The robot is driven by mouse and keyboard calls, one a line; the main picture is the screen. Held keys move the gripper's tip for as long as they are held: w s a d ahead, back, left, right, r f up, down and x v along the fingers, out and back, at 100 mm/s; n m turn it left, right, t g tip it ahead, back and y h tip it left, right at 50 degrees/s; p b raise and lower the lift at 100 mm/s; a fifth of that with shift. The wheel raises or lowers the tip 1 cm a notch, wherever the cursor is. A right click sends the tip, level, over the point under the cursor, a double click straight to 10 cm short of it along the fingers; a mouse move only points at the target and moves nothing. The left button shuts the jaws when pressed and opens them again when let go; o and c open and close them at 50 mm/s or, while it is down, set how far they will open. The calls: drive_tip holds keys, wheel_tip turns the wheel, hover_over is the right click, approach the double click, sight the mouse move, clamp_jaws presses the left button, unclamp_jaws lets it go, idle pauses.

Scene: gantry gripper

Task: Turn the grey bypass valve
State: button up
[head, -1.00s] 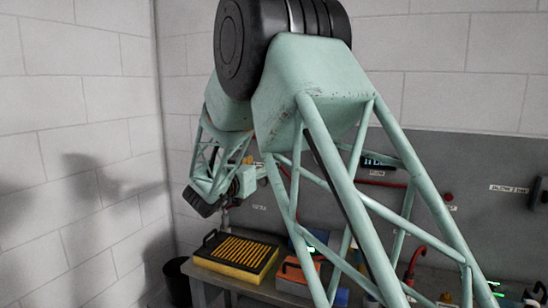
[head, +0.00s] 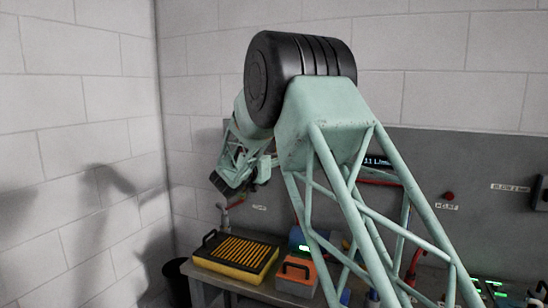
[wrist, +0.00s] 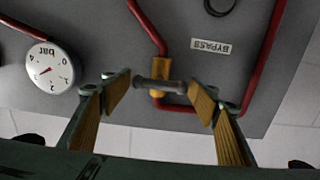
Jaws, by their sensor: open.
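The bypass valve shows in the wrist view as a grey bar handle (wrist: 160,83) lying crosswise over a yellow body (wrist: 158,66) on a red pipe. A "BYPASS" label (wrist: 211,46), upside down in this view, is on the grey panel beside it. My gripper (wrist: 160,92) is open, with one yellow-padded finger on each side of the handle in the picture. The handle's ends appear close to both fingers; I cannot tell whether the fingertips reach its depth. The valve cannot be made out in the head view, where my arm covers part of the panel.
Red pipes (wrist: 263,55) run on the panel around the valve. A round pressure gauge (wrist: 48,68) is to the left in the wrist view. A yellow-black slatted box (head: 236,253) and an orange-grey toolbox (head: 297,275) stand on the bench below the panel (head: 480,165).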

drive_tip(key=shift+w, duration=0.25)
drive_tip(key=c, duration=0.6)
drive_tip(key=shift+r+n+p, duration=0.1)
drive_tip(key=shift+n+p, duration=1.1)
drive_tip(key=shift+p, duration=1.35)
drive_tip(key=shift+n+p, duration=0.6)
drive_tip(key=shift+p, duration=0.35)
drive_tip(key=n+p, duration=0.3)
drive_tip(key=p, duration=0.2)
drive_tip(key=shift+n, duration=0.3)
drive_tip(key=shift+n+p, duration=0.4)
drive_tip(key=shift+p, duration=0.05)
drive_tip(key=o, duration=0.6)
